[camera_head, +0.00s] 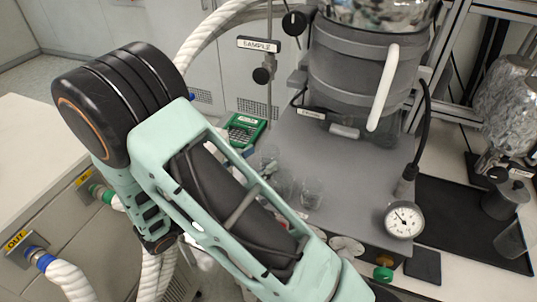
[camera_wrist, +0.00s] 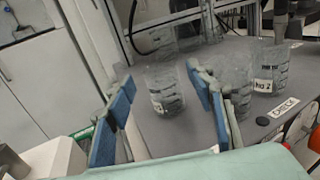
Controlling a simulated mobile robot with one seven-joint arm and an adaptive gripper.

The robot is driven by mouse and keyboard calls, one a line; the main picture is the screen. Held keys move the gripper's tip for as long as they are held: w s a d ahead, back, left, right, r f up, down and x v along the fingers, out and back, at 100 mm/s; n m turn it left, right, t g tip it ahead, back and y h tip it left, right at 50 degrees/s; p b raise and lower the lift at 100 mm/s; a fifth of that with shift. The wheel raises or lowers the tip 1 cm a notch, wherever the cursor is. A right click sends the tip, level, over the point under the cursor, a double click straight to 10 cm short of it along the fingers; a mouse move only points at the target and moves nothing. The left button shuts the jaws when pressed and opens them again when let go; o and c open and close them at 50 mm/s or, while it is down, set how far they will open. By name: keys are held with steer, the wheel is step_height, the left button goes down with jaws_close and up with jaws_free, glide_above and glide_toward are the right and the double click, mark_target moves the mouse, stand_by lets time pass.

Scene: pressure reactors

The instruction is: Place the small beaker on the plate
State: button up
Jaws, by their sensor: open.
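In the wrist view my gripper (camera_wrist: 160,80) is open, its two blue-padded fingers apart. A clear glass beaker (camera_wrist: 165,92) with dark markings stands upright in the gap between them, with no clear contact. A beaker labelled No 2 (camera_wrist: 266,72) stands to the right, with another clear beaker (camera_wrist: 236,84) partly behind the right finger. In the head view, several clear beakers (camera_head: 312,192) stand beside my forearm, which hides my gripper there. I cannot tell for sure which beaker is the small one. The grey plate (camera_head: 350,172) lies under the beakers and the reactor.
A large grey reactor vessel (camera_head: 352,78) stands behind the beakers. A round pressure gauge (camera_head: 404,220) is at the plate's right. A black tray (camera_head: 462,215) at the far right holds a dark pot (camera_head: 503,200) and a clear beaker (camera_head: 510,240). A green device (camera_head: 243,130) lies behind my forearm.

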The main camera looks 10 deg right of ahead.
steer(key=v, duration=0.7)
steer(key=shift+b, duration=0.35)
steer(key=shift+r, duration=0.1)
